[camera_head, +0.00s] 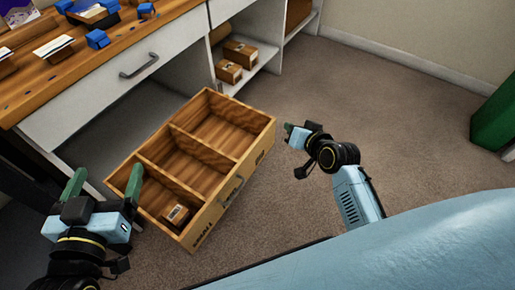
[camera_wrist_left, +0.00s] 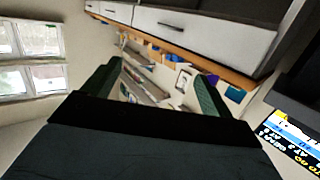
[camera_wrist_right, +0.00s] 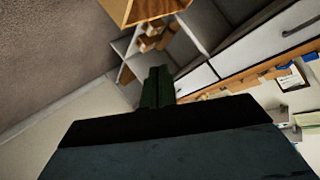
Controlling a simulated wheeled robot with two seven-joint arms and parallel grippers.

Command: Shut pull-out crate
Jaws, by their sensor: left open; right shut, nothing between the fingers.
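The pull-out crate (camera_head: 247,160) is a wooden box with three compartments, pulled out from the lower part of the white cabinet under the workbench. A small brown box (camera_head: 177,214) lies in its nearest compartment. A corner of the crate also shows at the top of the right wrist view (camera_wrist_right: 152,9). My left gripper (camera_head: 106,184) is open and empty, at the left of the crate's near end. My right gripper (camera_head: 287,130) is shut and empty, just right of the crate's far right corner. I cannot tell whether either gripper touches the crate.
A closed white drawer (camera_head: 95,98) with a dark handle is above the crate. Small cardboard boxes (camera_head: 240,52) sit on a lower shelf to its right. Blue items and cards lie on the wooden worktop (camera_head: 50,80). A green bin (camera_head: 494,118) stands far right. The carpet (camera_head: 390,120) between is clear.

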